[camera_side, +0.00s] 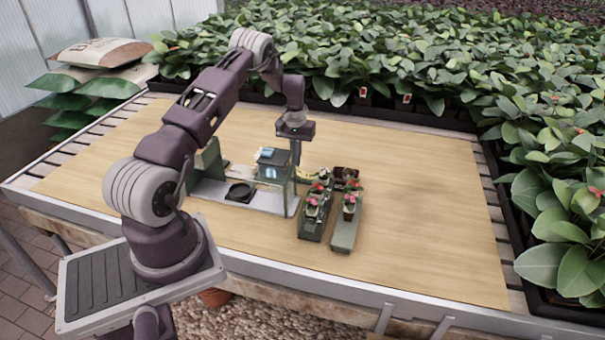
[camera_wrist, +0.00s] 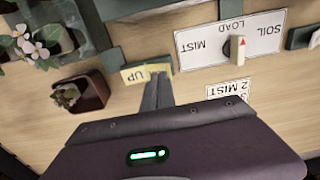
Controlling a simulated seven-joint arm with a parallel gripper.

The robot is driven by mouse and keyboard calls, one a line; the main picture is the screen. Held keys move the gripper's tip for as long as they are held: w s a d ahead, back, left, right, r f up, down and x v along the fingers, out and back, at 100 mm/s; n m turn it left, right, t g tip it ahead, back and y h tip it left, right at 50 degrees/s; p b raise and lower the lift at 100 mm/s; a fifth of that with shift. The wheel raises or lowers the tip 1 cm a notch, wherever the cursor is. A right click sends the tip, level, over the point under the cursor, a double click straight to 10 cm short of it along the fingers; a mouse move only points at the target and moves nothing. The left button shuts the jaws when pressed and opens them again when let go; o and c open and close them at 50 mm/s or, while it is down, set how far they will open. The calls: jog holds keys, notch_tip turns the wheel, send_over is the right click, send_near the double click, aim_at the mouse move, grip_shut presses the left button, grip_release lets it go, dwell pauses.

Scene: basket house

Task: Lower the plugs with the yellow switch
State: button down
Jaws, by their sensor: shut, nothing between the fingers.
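The yellow switch (camera_wrist: 134,79) shows in the wrist view with an upside-down "UP" on its plate. My gripper (camera_wrist: 159,77) is shut and empty, its fingertips at the right end of the plate; I cannot tell whether they touch it. In the side view my gripper (camera_side: 296,180) points straight down by the right side of the green-grey machine (camera_side: 208,160); the switch is too small to make out there. I cannot tell which plants are the plugs.
A white dial panel (camera_wrist: 192,42) reads MIST, LOAD and SOIL around a knob (camera_wrist: 236,50). A brown pot (camera_wrist: 93,88) with a small plant stands left of my fingers. Planted trays (camera_side: 343,236) stand right of the machine. The wooden table (camera_side: 430,200) is clear farther right.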

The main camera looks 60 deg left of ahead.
jog(key=shift+f, duration=1.3)
dwell(0.4)
jog(key=shift+r, duration=3.55)
